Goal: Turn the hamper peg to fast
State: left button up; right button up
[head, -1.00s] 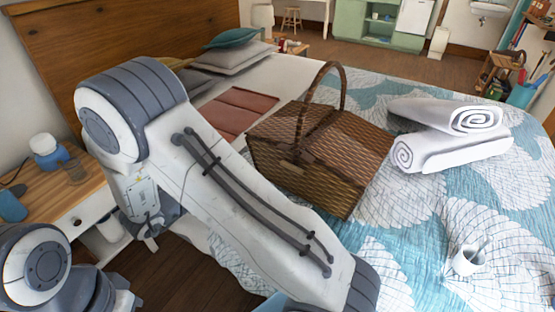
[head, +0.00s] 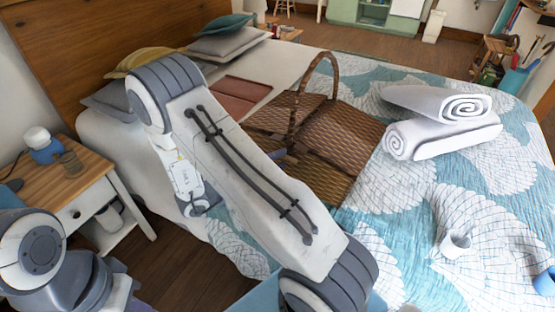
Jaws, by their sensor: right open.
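The brown wicker hamper (head: 345,140) stands on the bed, with its tall arched handle upright and its lid halves down. My right arm crosses in front of its near left side and hides much of that face. Of my right gripper (head: 287,155), only a small dark piece seems to show past the arm, against the hamper's front where the peg sits. The jaws are open; the rest is behind my arm. The peg cannot be made out clearly, nor its position, nor whether the gripper touches it. Of my left arm, only a joint shows at lower left.
Two rolled white towels (head: 445,125) lie right of the hamper. A white cup (head: 455,244) stands nearer on the quilt, and a blue object (head: 545,282) is at the right edge. A red folded cloth (head: 235,95) lies behind the hamper.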

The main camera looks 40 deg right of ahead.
jog(key=shift+d, duration=0.35)
grip_shut()
